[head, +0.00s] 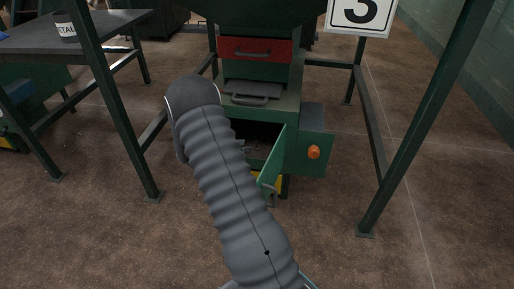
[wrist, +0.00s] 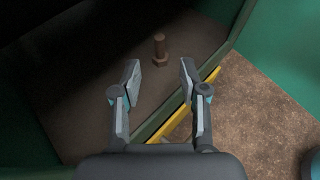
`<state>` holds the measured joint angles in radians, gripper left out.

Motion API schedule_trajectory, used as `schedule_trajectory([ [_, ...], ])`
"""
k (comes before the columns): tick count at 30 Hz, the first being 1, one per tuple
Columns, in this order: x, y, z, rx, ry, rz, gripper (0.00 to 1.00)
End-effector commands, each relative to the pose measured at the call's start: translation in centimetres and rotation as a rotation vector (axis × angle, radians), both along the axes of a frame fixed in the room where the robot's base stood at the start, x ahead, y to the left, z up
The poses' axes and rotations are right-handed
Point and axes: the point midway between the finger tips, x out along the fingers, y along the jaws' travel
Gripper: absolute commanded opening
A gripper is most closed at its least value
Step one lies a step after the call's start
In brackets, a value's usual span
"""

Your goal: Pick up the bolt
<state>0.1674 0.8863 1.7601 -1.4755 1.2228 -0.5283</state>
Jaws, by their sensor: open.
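The bolt (wrist: 160,50) is brown and stands upright on its hex head on a dark brown floor inside the green machine's compartment. In the wrist view it is just beyond my gripper (wrist: 159,72), centred between the two fingertips. The fingers are apart and nothing is between them. In the head view my arm covers my gripper, and I cannot make out the bolt in the dark compartment (head: 255,138).
The compartment has a yellow lower edge (wrist: 175,110) and green walls. Its green door (head: 272,160) hangs open to the right. A red drawer (head: 256,50) and a handled plate sit above. Green frame legs (head: 420,130) stand on both sides. A table (head: 60,38) is at the left.

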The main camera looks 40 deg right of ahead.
Motion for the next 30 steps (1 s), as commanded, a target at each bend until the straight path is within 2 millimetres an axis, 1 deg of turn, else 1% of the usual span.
schedule_trajectory([
  [1,-0.1,-0.7,-0.3,0.000,-0.001,-0.001,0.43],
  [3,-0.1,-1.3,-0.5,0.000,0.000,-0.002,0.43],
  [11,-0.2,-2.4,-0.9,0.000,0.000,-0.001,0.43],
  [14,-0.3,-3.5,-1.4,0.001,0.000,-0.003,0.43],
  [18,-0.5,-5.5,-2.1,0.001,-0.001,-0.004,0.43],
  [21,-0.5,-6.5,-2.4,0.000,0.000,-0.002,0.43],
  [24,-0.5,-6.8,-2.4,0.000,-0.001,0.000,0.43],
  [29,-0.5,-6.8,-2.4,0.000,0.000,0.000,0.43],
  [30,-0.5,-6.8,-2.4,0.000,0.000,0.000,0.33],
])
